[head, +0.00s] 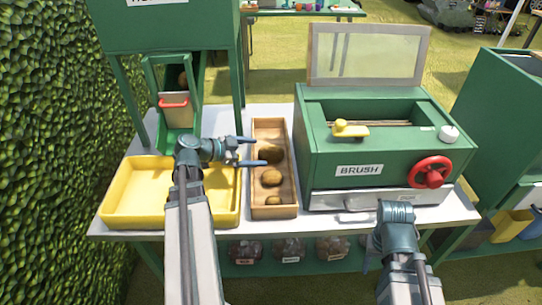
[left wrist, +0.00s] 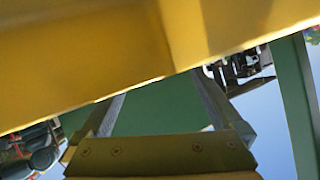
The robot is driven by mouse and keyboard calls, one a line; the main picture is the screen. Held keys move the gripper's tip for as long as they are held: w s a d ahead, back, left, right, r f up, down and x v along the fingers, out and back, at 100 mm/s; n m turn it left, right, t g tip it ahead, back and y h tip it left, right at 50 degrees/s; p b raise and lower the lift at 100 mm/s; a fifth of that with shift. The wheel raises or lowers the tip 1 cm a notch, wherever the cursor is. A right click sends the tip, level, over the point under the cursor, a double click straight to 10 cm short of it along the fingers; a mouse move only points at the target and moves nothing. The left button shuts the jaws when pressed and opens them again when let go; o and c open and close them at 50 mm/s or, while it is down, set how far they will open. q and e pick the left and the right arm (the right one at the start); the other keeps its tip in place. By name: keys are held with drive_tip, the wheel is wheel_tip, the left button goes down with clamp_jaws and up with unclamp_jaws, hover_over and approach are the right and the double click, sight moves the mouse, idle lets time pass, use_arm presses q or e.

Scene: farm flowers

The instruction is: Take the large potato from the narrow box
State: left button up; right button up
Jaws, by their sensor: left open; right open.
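The narrow wooden box (head: 257,130) stands on the white table between the yellow tray and the brush machine. The large potato (head: 272,154) lies in its middle, with a medium potato (head: 271,177) and a small potato (head: 272,201) nearer the front. My left gripper (head: 256,151) is open, its fingertips over the box's left wall at the large potato's left side. Contact cannot be told, and nothing is clearly held. My right gripper (head: 352,210) is open and empty in front of the brush machine's drawer. The left wrist view shows no potato.
The yellow tray (head: 125,187) lies left of the box under my left arm; a yellow surface (left wrist: 90,60) fills much of the left wrist view. The green brush machine (head: 315,150) stands close right of the box. A green chute (head: 178,140) with a red handle stands behind the tray.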

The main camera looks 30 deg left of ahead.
sight(265, 152)
use_arm(q)
drive_tip(key=b+x, duration=0.2)
drive_tip(key=x, duration=0.3)
drive_tip(key=shift+w+d+f, duration=0.1)
drive_tip(key=shift+w+f, duration=0.05)
drive_tip(key=c, duration=1.4)
drive_tip(key=shift+o, duration=0.2)
drive_tip(key=shift+c, duration=0.9)
wheel_tip(265, 152, up, 10)
drive_tip(key=p, duration=0.9)
drive_tip(key=shift+p, duration=0.35)
clamp_jaws()
